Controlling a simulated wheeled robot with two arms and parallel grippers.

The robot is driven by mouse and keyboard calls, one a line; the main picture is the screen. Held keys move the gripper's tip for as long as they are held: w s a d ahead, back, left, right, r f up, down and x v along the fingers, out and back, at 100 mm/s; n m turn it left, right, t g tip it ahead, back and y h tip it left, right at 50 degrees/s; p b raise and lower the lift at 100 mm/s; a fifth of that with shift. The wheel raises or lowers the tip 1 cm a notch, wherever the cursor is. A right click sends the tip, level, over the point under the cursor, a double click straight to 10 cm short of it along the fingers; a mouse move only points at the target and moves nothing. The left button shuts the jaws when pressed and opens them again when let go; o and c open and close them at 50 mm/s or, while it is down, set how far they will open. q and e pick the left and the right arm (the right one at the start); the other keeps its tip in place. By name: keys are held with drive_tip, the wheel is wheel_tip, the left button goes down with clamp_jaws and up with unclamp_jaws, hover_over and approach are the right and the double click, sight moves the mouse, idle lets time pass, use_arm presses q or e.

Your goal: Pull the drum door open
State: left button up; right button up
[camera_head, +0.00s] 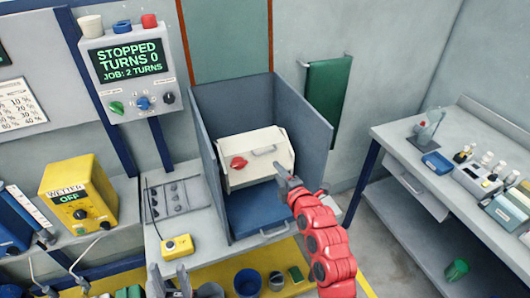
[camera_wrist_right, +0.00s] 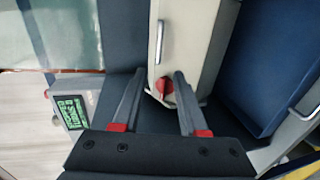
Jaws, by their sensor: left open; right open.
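The drum (camera_head: 257,142) is a cream box in a grey-walled bay, with a red knob and a metal bar handle (camera_head: 264,151) on it. Its door looks shut. In the right wrist view the handle (camera_wrist_right: 160,42) lies beyond the fingertips, and the red knob (camera_wrist_right: 165,88) shows between the fingers. My right gripper (camera_head: 284,178) is open and empty, just below and in front of the drum; it also shows in the right wrist view (camera_wrist_right: 159,74). My left gripper (camera_head: 170,272) is open and empty at the bottom edge, low and left of the drum.
A blue drawer (camera_head: 255,212) with a bar handle is under the drum. The bay's grey side walls (camera_head: 305,110) flank it. A control box (camera_head: 127,68) reads "STOPPED, TURNS 0, JOB: 2 TURNS". A yellow box (camera_head: 78,195) stands left, and a yellow pendant (camera_head: 177,246) lies on the bench.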

sight(264, 154)
drive_tip(key=p+x, duration=0.3)
drive_tip(key=x, duration=0.6)
drive_tip(key=shift+w, duration=0.2)
drive_tip(key=shift+x, duration=0.9)
clamp_jaws()
idle(0.5)
